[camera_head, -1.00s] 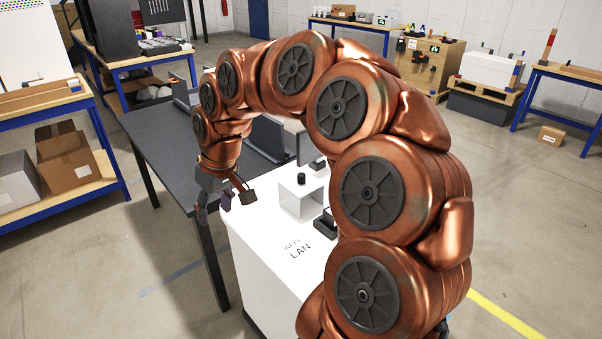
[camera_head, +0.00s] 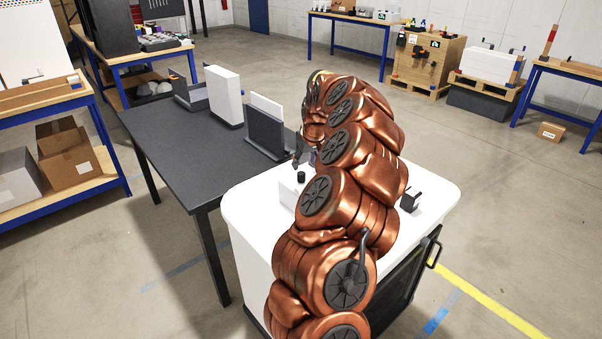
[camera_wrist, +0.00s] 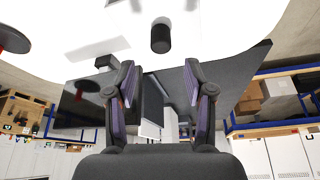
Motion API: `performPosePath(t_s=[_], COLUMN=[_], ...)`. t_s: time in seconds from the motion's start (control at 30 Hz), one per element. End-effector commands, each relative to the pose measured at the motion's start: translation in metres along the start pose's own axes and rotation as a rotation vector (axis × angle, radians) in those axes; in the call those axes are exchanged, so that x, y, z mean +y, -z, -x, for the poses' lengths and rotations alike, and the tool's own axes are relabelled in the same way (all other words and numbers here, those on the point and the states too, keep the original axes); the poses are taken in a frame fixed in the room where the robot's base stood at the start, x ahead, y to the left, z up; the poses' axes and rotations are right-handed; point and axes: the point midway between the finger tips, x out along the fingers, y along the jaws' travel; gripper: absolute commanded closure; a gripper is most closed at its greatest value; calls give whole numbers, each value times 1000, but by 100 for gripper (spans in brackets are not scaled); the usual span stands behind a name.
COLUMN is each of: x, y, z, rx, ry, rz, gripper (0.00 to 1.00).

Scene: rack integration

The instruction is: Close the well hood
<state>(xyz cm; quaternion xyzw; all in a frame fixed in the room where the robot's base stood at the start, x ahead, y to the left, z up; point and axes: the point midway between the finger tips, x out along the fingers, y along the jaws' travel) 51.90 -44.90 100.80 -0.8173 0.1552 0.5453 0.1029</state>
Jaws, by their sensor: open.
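A small white box with a black knob (camera_head: 301,177) on it, which may be the well hood, stands on the white cabinet top (camera_head: 250,205). My arm covers much of the box, so I cannot tell whether it is open or shut. In the wrist view the black knob (camera_wrist: 161,38) is upright in the picture, just above the gap between the fingers and apart from them. My gripper (camera_wrist: 161,80) is open and empty. In the head view my gripper (camera_head: 305,155) is just behind the knob, partly hidden by my arm.
A dark table (camera_head: 175,150) adjoins the cabinet on the left, with a white upright panel (camera_head: 224,97) and a dark stand (camera_head: 265,132) on it. A black bracket (camera_head: 410,200) is on the cabinet's right side. A blue shelf (camera_head: 60,150) stands far left.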

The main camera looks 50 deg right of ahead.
Motion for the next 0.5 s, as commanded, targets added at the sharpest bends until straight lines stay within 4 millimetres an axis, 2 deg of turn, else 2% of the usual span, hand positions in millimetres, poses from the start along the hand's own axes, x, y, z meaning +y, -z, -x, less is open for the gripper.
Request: performPosePath(t_s=[0.5], x=[-2], y=[0], z=[-59], rx=[-4], ry=[2], rz=[0], gripper=[47])
